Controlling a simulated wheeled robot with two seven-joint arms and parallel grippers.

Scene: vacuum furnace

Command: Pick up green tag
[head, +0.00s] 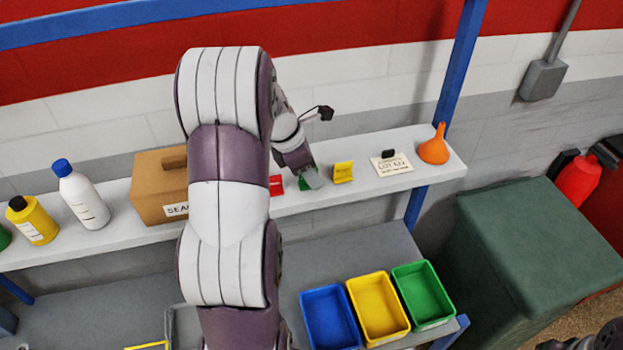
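The green tag (304,184) stands on the white shelf between a red tag (276,185) and a yellow tag (343,172). Only a small part of it shows; my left gripper covers the rest. My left gripper (313,178) reaches down to the shelf right at the green tag, its fingertips over or beside it. I cannot tell whether the fingers are open or closed on the tag. My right gripper cannot be made out.
The shelf (440,168) also bears an orange funnel (434,146), a lettered card (391,165), a cardboard box (150,190) and bottles (83,195). Below are blue (329,318), yellow (378,307) and green (423,294) bins. A blue post (460,65) rises at right.

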